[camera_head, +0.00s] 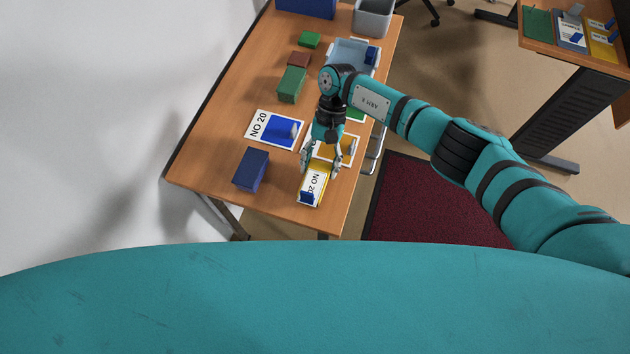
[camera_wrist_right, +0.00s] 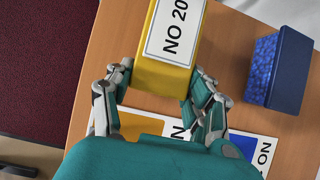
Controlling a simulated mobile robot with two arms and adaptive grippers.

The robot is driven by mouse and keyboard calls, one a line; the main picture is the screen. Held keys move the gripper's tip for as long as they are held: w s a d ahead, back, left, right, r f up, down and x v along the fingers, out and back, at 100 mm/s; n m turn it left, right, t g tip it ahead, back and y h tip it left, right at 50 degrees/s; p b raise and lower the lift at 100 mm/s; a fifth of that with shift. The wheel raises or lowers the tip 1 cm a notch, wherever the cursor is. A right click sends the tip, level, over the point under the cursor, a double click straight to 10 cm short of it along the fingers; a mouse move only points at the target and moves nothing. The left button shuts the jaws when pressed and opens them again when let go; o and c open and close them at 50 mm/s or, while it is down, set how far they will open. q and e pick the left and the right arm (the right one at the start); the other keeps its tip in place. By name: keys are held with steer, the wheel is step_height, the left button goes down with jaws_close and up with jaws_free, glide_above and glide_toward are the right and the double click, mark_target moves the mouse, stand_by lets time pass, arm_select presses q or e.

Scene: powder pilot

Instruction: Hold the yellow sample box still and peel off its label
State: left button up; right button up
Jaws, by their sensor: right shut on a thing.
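The yellow sample box (camera_wrist_right: 161,76) lies near the front edge of the table, with a white label (camera_wrist_right: 180,22) reading "NO 20" on its top. In the head view the box (camera_head: 319,168) and label (camera_head: 312,187) show just in front of my right gripper, and a small blue piece (camera_head: 307,197) shows at the label's near end. My right gripper (camera_head: 321,170) is shut on the box; in the wrist view its fingers (camera_wrist_right: 156,90) are on both sides of the box's end. My left gripper is in neither view.
A dark blue box (camera_head: 251,170) stands to the left. A "NO 20" card with a blue patch (camera_head: 262,126) lies behind it. Green and red boxes (camera_head: 292,84) and a light blue tray (camera_head: 339,48) are farther back. The table's right edge is close.

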arm_select(q)
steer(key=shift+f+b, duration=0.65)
steer(key=shift+b, duration=0.05)
stand_by(1.8)
stand_by(0.8)
